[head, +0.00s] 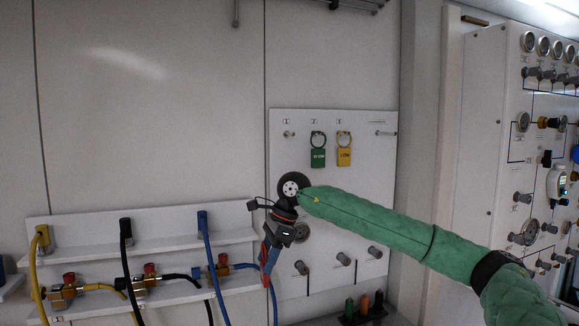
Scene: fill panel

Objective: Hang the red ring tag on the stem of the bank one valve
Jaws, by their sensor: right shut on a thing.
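My right gripper (266,272) hangs pointing down in front of the left edge of the white valve panel (325,205). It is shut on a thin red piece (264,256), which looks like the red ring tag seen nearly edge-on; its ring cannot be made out. A grey round handwheel (302,232) shows just right of the gripper, partly hidden by it. Grey knobs on stems (301,267) sit low on the panel. Which one is the bank one valve cannot be read. My left gripper is not in view.
A green tag (318,157) and a yellow tag (344,156) hang on the upper panel, beside a bare peg (288,134). Hoses and brass fittings fill the shelf rack (140,240) at left. A gauge cabinet (485,140) stands at right. My right arm crosses the panel.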

